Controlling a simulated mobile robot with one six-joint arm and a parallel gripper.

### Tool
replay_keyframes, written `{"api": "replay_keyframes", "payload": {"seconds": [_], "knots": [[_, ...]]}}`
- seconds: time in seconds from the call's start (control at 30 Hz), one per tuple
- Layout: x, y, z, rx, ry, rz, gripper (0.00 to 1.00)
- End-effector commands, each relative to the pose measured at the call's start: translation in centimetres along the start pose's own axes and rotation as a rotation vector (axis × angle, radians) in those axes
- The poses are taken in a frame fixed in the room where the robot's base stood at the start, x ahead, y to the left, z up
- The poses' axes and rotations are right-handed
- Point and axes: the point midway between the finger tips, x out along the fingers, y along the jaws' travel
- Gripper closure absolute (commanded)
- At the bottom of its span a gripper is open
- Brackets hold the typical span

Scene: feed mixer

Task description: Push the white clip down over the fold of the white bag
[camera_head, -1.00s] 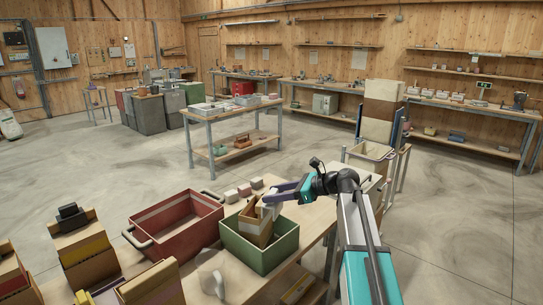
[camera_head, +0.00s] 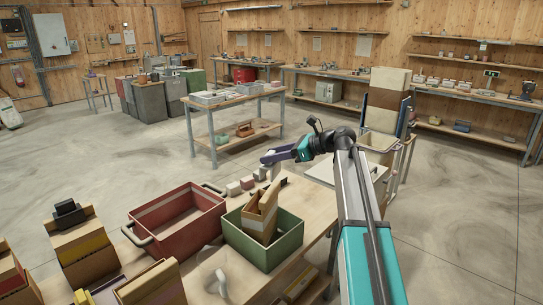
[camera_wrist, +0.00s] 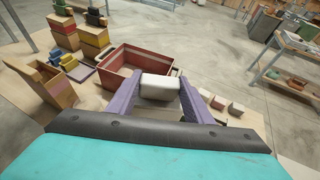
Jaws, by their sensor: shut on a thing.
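My gripper (camera_head: 270,158) is above and behind the green crate (camera_head: 231,238), with its purple fingers closed on a white, rounded block that looks like the white clip (camera_wrist: 160,86). The clip also shows as a small pale shape under the fingers in the head view (camera_head: 276,170). It is held in the air, apart from any bag. In the green crate stands a tan bag (camera_head: 257,221) with a tall upright top. I cannot pick out the white bag with certainty. A white looped thing (camera_head: 222,284) lies on the table in front of the crate.
A red crate (camera_head: 146,219) with handles stands left of the green crate. Small blocks (camera_head: 247,182) sit behind it. Brown boxes (camera_head: 80,241) stand at the left. Bare tabletop (camera_head: 308,205) lies right of the green crate.

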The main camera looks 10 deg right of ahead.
Motion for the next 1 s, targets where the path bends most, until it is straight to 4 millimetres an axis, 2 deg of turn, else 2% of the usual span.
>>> {"api": "replay_keyframes", "payload": {"seconds": [1.0], "knots": [[1.3, 0.1, -2.7, 0.000, 0.000, 0.001, 0.75]]}}
